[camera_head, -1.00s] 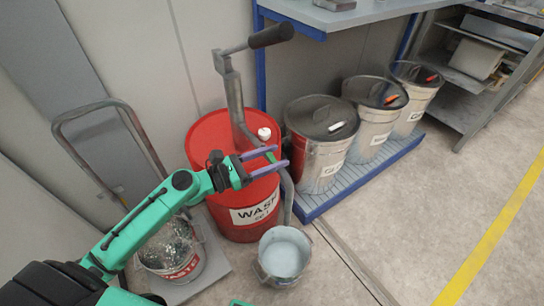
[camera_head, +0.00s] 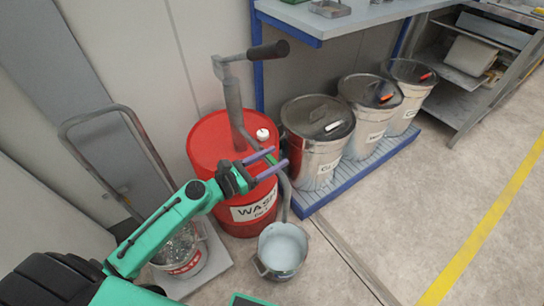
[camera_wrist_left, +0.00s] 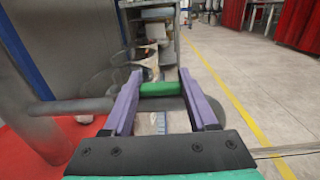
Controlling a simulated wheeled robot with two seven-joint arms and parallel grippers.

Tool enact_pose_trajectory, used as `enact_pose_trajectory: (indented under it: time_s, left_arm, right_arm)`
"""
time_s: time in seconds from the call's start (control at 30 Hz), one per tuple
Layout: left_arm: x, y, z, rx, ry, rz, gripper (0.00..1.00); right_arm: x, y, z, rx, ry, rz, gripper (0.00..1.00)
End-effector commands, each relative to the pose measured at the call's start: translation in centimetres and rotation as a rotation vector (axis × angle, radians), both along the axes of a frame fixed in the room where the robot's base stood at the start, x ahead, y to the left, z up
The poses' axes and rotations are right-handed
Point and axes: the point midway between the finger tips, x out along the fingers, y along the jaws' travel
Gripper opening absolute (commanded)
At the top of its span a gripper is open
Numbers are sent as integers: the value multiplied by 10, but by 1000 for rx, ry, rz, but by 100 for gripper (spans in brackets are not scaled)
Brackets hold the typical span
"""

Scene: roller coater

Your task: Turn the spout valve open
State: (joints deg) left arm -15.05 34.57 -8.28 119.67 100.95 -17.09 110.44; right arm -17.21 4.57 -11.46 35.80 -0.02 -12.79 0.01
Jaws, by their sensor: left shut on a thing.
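A red wash drum (camera_head: 205,140) with a pump stands by the wall. The spout valve's green handle (camera_wrist_left: 160,89) lies crosswise between the purple fingers of my left gripper (camera_wrist_left: 160,100) in the left wrist view. My left gripper (camera_head: 276,160) is shut on this handle, in front of the drum's upper side in the head view. There the fingers and wrist largely hide the valve. The spout hose (camera_head: 287,190) hangs down the drum's right side towards a metal bucket (camera_head: 282,249) on the floor. My right gripper is not in view.
The pump's dark crank grip (camera_head: 268,51) rises above the drum. Several lidded cans stand on a blue-edged platform (camera_head: 362,172) at right. A waste bucket (camera_head: 183,262) stands on a cart with a tall handle (camera_head: 66,128) at left. The floor at right is clear.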

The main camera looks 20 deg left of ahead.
Motion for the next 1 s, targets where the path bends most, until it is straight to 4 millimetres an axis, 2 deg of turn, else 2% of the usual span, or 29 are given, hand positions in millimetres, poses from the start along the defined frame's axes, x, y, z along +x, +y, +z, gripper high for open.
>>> enact_pose_trajectory:
  time_s: [0.07,0.1,0.17,0.2,0.7,0.87,1.0]
  left_arm:
    - [0,0,0,0,-3,2,0]
    - [0,0,0,0,-3,2,62]
    - [0,0,0,0,-3,1,85]
    - [0,0,0,0,-3,1,89]
    - [-4,3,-1,-1,-1,0,89]
    - [-21,17,-4,-1,2,1,89]
    - [-43,34,-5,-1,2,2,89]
  right_arm:
    - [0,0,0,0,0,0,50]
    - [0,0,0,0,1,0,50]
    - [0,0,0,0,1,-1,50]
    - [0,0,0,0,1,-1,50]
    - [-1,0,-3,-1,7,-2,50]
    - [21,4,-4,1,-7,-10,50]
    - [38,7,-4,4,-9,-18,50]
